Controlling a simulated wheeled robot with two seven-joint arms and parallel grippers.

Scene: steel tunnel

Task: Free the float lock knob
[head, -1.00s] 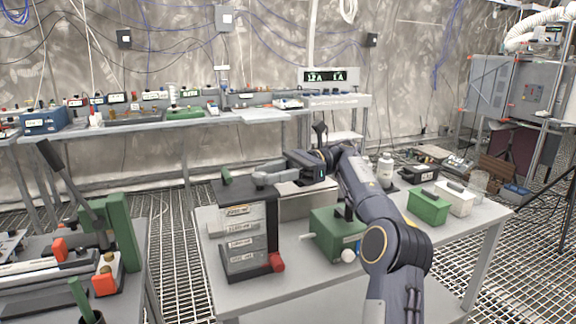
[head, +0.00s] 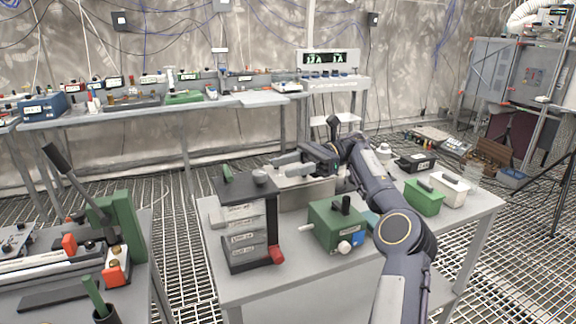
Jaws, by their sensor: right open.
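A dark stand with stacked, labelled grey plates (head: 240,239) is on the near grey table. On its top are a round grey knob (head: 261,177) and a green upright piece (head: 228,173). A red knob (head: 277,254) sits low on its right side. No readable label tells which is the float lock knob. My right gripper (head: 281,165) is just right of and behind the grey knob, its fingers pointing left. It is open, with nothing visible in it; it appears apart from the knob. My left gripper is out of view.
A green box (head: 337,227) with a black handle and white knob stands right of the stand. Further right are a small green box (head: 424,197) and a white box (head: 449,186). A lever press (head: 105,220) is on the left bench. The table's front left is clear.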

